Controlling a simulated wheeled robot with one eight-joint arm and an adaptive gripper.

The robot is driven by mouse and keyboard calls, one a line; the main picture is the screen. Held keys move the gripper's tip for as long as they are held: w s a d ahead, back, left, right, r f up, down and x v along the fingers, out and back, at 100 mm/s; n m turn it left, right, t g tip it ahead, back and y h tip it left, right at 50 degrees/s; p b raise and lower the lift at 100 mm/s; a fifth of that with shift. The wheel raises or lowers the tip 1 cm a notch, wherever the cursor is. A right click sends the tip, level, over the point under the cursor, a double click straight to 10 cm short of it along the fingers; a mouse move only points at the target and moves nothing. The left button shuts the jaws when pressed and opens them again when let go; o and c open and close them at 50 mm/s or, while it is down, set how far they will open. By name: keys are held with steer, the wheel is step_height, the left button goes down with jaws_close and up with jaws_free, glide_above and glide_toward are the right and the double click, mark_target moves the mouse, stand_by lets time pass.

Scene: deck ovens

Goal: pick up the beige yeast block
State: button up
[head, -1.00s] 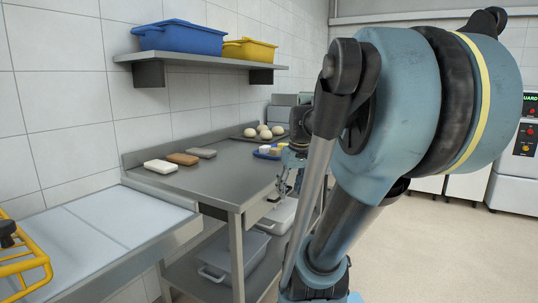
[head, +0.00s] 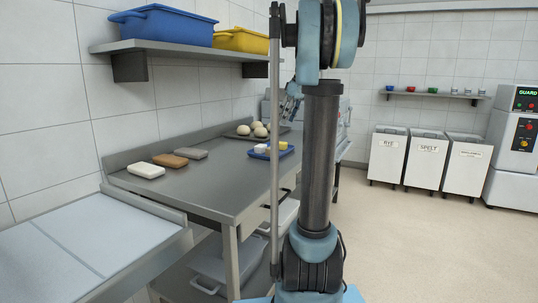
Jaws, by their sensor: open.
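A small pale, beige-looking block (head: 260,148) sits on a blue tray (head: 262,156) towards the back of the steel table. It is the likeliest yeast block, but it is too small to be sure. A yellow block (head: 283,145) sits to its right on the same tray. My gripper (head: 286,112) is partly hidden behind my arm, above and behind the tray in the picture. It is open and apart from the blocks.
Dough balls on a dark tray (head: 238,135) stand at the back. A wall shelf (head: 190,46) holding blue and yellow tubs overhangs.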

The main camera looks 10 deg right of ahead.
mark_target(272, 148)
steer(key=x, duration=1.7)
steer(key=shift+w+a, duration=0.35)
steer(key=c, duration=0.9)
